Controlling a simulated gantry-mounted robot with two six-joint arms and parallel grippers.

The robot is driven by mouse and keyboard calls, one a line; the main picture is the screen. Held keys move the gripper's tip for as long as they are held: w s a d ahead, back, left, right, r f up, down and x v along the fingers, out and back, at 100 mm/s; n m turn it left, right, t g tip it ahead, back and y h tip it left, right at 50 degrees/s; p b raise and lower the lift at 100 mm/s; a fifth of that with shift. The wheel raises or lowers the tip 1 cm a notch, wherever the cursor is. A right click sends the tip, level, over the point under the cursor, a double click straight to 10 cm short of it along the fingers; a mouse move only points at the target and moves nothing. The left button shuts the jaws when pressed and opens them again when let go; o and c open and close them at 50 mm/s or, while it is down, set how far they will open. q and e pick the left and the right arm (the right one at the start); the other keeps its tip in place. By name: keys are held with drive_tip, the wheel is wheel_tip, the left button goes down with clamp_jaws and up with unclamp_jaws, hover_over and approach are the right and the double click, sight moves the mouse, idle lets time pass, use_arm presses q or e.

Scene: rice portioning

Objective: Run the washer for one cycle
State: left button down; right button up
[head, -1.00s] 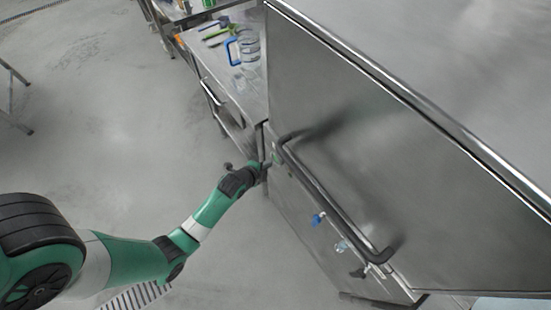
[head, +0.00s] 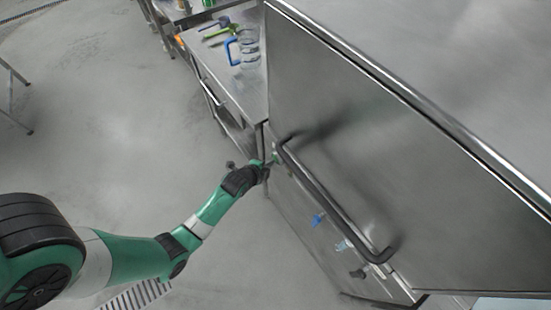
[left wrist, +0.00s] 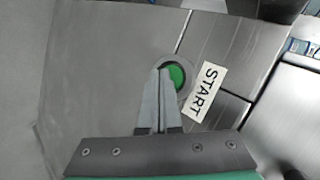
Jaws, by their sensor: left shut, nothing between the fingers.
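The washer (head: 350,130) is a large steel box with a closed front and a dark bar handle (head: 325,198). In the left wrist view, a round green button (left wrist: 177,76) in a grey ring sits beside a white START label (left wrist: 205,92). My left gripper (left wrist: 160,75) is shut and empty, its fingertips over the left part of the button; I cannot tell whether they touch it. In the head view, my left gripper (head: 270,162) is at the washer's front near the handle's far end. My right gripper is not in view.
Blue, pale and dark knobs or valves (head: 318,220) stick out below the handle. A steel side table (head: 225,75) beyond the washer holds a clear jug with a blue handle (head: 243,47) and utensils. The floor at left is open.

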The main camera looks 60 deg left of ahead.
use_arm(q)
drive_tip(key=shift+w, duration=0.5)
idle(0.3)
idle(0.4)
drive_tip(key=shift+s+p, duration=0.45)
drive_tip(key=shift+s, duration=0.45)
drive_tip(key=shift+s+d+p, duration=0.2)
drive_tip(key=shift+s+p, duration=0.45)
drive_tip(key=shift+s, duration=0.6)
drive_tip(key=shift+s+d+p, duration=0.15)
drive_tip(key=shift+s+p, duration=0.45)
drive_tip(key=shift+s, duration=0.6)
